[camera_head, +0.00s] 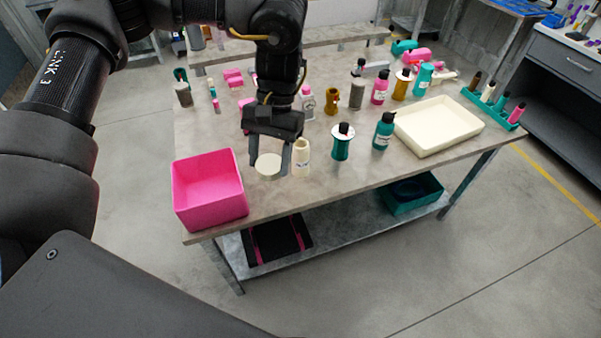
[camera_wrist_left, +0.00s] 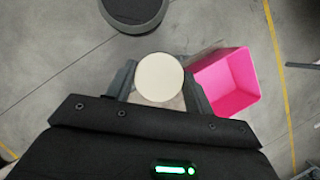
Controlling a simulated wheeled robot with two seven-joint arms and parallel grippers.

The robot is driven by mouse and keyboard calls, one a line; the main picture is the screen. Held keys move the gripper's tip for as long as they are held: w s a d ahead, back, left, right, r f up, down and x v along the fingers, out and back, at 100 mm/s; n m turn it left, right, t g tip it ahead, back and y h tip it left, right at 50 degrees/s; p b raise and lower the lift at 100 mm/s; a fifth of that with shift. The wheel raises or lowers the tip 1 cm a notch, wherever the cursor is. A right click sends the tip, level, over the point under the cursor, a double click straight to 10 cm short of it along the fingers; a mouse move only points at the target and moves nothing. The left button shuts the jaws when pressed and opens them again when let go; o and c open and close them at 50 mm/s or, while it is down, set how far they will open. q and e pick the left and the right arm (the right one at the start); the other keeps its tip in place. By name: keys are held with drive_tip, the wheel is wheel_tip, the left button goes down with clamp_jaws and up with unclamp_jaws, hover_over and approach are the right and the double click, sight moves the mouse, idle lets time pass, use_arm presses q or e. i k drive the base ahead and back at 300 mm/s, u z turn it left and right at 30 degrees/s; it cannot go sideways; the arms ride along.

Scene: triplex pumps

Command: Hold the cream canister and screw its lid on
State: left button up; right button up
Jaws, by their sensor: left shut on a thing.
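The cream canister (camera_head: 268,165) shows as a round, plain cream top at the table's front left. It also shows in the left wrist view (camera_wrist_left: 159,77), round and pale between the fingers. My left gripper (camera_head: 268,158) reaches down from above and is shut on it, one finger on each side; the fingers also show in the left wrist view (camera_wrist_left: 160,88). The canister's side is mostly hidden, and I cannot tell whether the round face is a lid or the canister's own top. I see no separate cream lid that I can name surely. My right gripper is not in view.
A pink bin (camera_head: 210,190) stands left of the canister. A cream bottle (camera_head: 302,156) stands close to the right finger. Teal bottles (camera_head: 340,146) and a cream tray (camera_head: 440,125) lie further right. Small pink items and several bottles crowd the back.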

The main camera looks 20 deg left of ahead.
sight(301, 158)
drive_tip(key=z, duration=2.6)
drive_tip(key=k, duration=1.5)
drive_tip(key=u, duration=2.1)
